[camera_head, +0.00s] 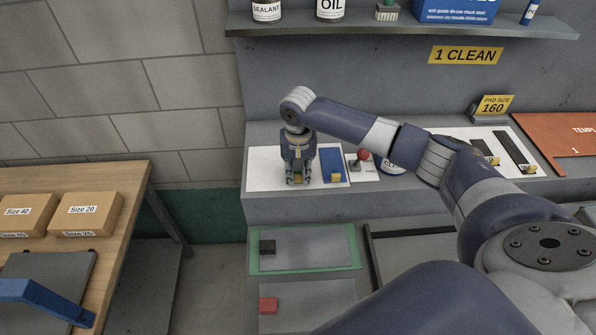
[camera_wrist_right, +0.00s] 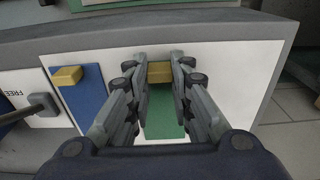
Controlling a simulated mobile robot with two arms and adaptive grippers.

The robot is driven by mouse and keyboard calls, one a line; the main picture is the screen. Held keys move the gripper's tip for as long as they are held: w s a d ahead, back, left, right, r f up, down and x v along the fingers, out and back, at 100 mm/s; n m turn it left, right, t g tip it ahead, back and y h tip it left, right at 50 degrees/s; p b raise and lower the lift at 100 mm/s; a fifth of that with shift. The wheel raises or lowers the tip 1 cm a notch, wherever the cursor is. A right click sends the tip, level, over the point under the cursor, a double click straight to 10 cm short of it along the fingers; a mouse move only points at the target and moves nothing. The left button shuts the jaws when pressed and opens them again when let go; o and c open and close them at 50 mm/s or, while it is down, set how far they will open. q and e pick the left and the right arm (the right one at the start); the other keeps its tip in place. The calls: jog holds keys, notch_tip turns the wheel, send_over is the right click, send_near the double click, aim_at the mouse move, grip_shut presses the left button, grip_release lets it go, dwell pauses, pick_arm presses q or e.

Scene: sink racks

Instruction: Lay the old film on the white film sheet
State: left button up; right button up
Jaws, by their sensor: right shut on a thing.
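My right gripper (camera_head: 297,181) points down over the white film sheet (camera_head: 262,166) on the ledge. It is shut on the yellow block (camera_wrist_right: 160,72) of a green strip (camera_wrist_right: 163,118), which lies over the white sheet, seen between the fingers in the right wrist view. Whether the strip touches the sheet is hard to tell. A blue strip (camera_head: 331,161) with its own yellow block (camera_wrist_right: 67,76) lies beside it on the sheet. No label shows which strip is the old film. My left gripper is not in view.
Below the ledge is a green-edged tray (camera_head: 357,262) with a dark block. A wooden table (camera_head: 130,190) with boxes stands at left.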

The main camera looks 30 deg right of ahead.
jog(key=shift+f, duration=0.15)
jog(key=o, duration=0.9)
notch_tip(320, 180, up, 12)
jog(key=b, duration=0.2)
jog(key=shift+s+a+r+b, duration=0.15)
jog(key=shift+s+r+b, duration=0.05)
jog(key=shift+s+b, duration=0.2)
